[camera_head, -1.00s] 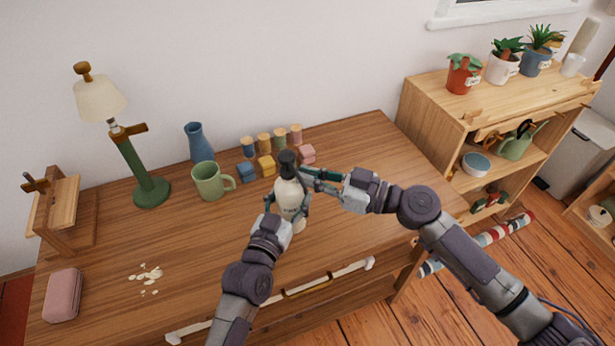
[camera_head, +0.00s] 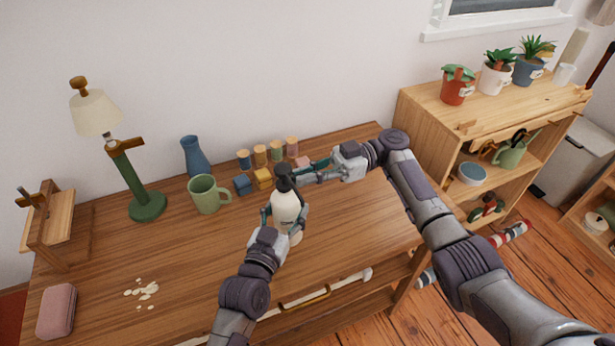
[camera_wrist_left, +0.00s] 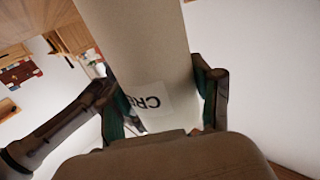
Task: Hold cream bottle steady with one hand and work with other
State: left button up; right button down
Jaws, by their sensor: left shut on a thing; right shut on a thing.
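The cream bottle (camera_head: 285,212) is white with a dark pump top (camera_head: 285,178) and stands upright over the desk. My left gripper (camera_head: 283,222) is shut around its lower body. In the left wrist view the bottle (camera_wrist_left: 148,50) fills the middle between the fingers of my left gripper (camera_wrist_left: 165,98), with a label reading "CRE" partly visible. My right gripper (camera_head: 300,178) comes in from the right and is shut at the dark top of the bottle. Its fingertips are small in view and partly merge with the top.
A green mug (camera_head: 206,194), blue vase (camera_head: 194,157) and small blocks (camera_head: 263,178) stand behind the bottle. A green lamp (camera_head: 146,204), pink case (camera_head: 57,311) and pale flakes (camera_head: 143,289) are at the left. The desk (camera_head: 350,222) is clear at the right.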

pick_arm(q)
jog(key=shift+a, duration=0.1)
pick_arm(e)
jog(key=shift+w+f+n+g+h, duration=0.2)
jog(key=shift+n+g+h, duration=0.1)
jog(key=shift+g, duration=0.3)
pick_arm(q)
jog(key=shift+w, duration=0.1)
pick_arm(e)
jog(key=c, duration=1.3)
grip_release()
jog(key=shift+r, duration=0.1)
jog(key=shift+v, duration=3.75)
pick_arm(q)
jog(key=o, duration=1.5)
jog(key=shift+c, duration=0.2)
